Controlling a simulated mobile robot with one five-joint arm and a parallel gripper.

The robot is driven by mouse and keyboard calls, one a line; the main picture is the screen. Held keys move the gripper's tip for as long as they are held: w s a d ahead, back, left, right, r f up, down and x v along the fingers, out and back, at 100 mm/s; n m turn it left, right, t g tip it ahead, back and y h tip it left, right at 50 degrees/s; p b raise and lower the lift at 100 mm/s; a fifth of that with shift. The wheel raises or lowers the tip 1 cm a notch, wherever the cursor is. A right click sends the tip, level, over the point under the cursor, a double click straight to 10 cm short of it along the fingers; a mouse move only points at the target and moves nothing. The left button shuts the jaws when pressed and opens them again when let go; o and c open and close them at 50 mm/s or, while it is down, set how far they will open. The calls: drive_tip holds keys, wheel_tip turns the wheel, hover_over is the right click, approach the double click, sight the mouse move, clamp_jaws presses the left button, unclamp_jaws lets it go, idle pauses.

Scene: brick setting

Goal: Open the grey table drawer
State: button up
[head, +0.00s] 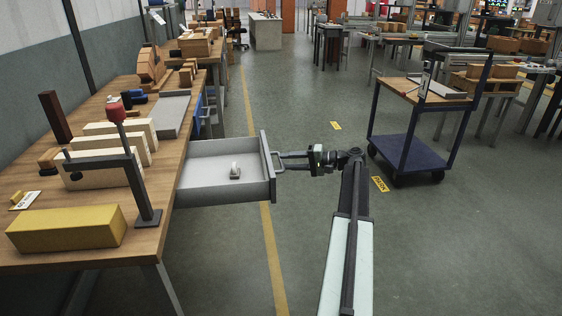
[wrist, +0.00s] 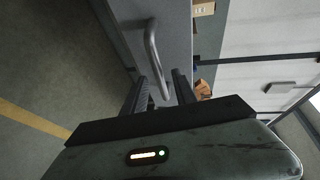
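The grey drawer (head: 222,190) stands pulled out from the wooden table on the left in the head view, with its inside showing. The bar handle (head: 277,163) is on the drawer's front, and the handle also shows in the wrist view (wrist: 151,45). My gripper (head: 284,162) is at the handle, with its fingers apart. In the wrist view, the handle's near end lies between the fingers (wrist: 161,80), with a gap visible beside it. Contact with the handle cannot be told.
The table top (head: 180,190) holds a yellow block (head: 68,229), a clamp-like stand (head: 147,215) and several pale blocks. A blue-shelved cart (head: 410,152) stands to the right. The floor between the drawer and the cart is clear apart from my arm.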

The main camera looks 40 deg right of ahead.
drive_tip(key=v, duration=0.4)
drive_tip(key=shift+s+d, duration=0.15)
drive_tip(key=shift+s, duration=0.05)
